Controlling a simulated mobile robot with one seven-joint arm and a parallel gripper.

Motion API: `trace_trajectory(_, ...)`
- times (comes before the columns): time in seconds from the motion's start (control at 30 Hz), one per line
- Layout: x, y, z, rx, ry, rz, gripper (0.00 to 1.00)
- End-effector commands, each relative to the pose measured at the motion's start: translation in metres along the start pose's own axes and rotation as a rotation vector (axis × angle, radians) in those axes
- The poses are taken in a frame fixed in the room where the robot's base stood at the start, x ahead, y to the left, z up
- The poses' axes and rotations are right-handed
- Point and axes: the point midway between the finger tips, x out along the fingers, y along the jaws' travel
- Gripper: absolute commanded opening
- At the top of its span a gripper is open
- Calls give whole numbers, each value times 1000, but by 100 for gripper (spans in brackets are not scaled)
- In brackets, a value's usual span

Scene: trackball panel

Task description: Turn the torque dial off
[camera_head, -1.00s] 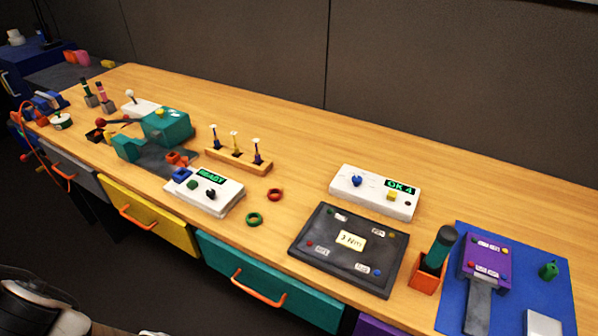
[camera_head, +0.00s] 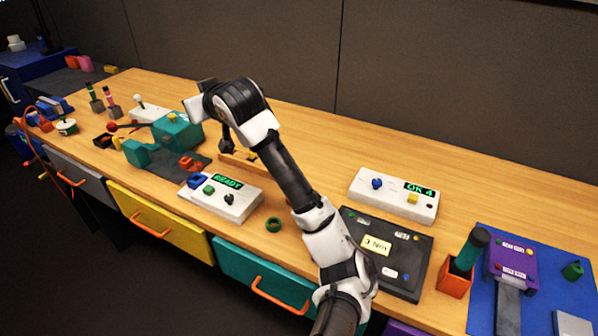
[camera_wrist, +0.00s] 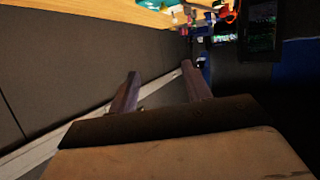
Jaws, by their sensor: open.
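Two white control boxes carry knobs, and no readable label tells me which one is the torque dial. The right box (camera_head: 393,203) has a blue knob (camera_head: 376,184), a yellow button (camera_head: 412,199) and a green "OK 4" display (camera_head: 419,189). The left box (camera_head: 235,206) has a black knob (camera_head: 229,199), a green button (camera_head: 208,190), a blue part (camera_head: 196,181) and a "READY" display (camera_head: 228,181). My gripper (camera_wrist: 160,84) is open and empty in the wrist view, with its fingers apart. In the head view my arm rises between the boxes, and its fingertips are not clear.
An orange holder (camera_head: 455,279), a purple unit (camera_head: 512,266) and a teal vise (camera_head: 178,132) stand on the bench. My arm hides part of the wooden rack (camera_head: 233,161). The back right is clear.

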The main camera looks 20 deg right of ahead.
Motion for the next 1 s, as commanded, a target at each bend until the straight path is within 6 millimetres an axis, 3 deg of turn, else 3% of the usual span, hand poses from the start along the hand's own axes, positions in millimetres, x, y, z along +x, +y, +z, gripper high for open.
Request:
trace_trajectory(0.03, -13, 50, 22, 42, -92, 71, 48)
trace_trajectory(0.13, -48, 128, 68, 135, -278, 179, 48)
trace_trajectory(0.2, -83, 176, 101, 211, -401, 249, 48)
trace_trajectory(0.3, -138, 228, 142, 320, -557, 333, 48)
trace_trajectory(0.4, -188, 261, 174, 416, -674, 391, 48)
trace_trajectory(0.5, -223, 278, 194, 480, -750, 426, 48)
trace_trajectory(0.63, -242, 285, 205, 519, -794, 442, 48)
trace_trajectory(0.77, -238, 288, 214, 525, -800, 442, 48)
trace_trajectory(1.0, -210, 295, 248, 524, -800, 442, 48)
